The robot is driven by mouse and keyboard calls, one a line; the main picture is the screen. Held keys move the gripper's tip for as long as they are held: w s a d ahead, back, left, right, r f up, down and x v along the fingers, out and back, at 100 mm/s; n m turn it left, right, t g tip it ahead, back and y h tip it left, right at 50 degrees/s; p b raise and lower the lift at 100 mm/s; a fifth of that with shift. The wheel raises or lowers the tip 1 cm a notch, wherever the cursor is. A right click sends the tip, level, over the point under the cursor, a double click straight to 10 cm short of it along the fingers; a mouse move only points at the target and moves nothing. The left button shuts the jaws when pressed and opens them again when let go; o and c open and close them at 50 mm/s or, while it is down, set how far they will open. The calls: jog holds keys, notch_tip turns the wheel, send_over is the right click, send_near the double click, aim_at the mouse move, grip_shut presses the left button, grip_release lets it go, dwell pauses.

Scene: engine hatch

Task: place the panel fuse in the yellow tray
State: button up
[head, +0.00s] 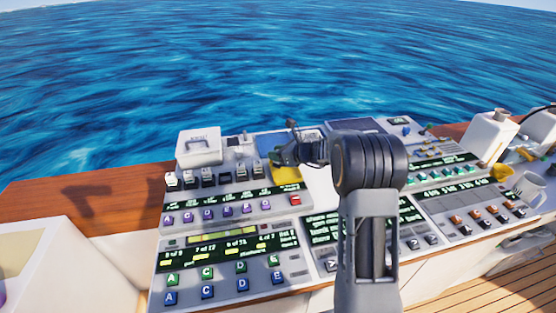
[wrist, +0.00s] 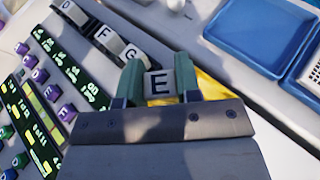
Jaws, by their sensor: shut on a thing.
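My gripper (head: 284,153) is over the back middle of the console. In the wrist view my gripper (wrist: 160,88) has its green-grey fingertips closed on both sides of a pale block with a black letter E, the panel fuse (wrist: 159,85). The fuse is not clear in the head view. The yellow tray (head: 286,174) is just below my gripper in the head view, partly hidden by it. In the wrist view a bit of the yellow tray (wrist: 211,87) shows behind the right finger. I cannot tell the height of the fuse above it.
Similar lettered blocks (wrist: 103,36) stand in a row left of my gripper. A blue tray (wrist: 262,32) lies behind and to the right. A white box (head: 198,146) stands at the back left. White containers (head: 488,133) and a mug (head: 530,188) crowd the right end.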

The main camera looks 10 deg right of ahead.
jog(key=shift+w+d+f, duration=0.2)
jog(key=shift+f, duration=0.1)
jog(key=shift+f+p, duration=0.35)
jog(key=shift+f, duration=1.2)
jog(key=shift+f, duration=0.15)
jog(key=o, duration=0.9)
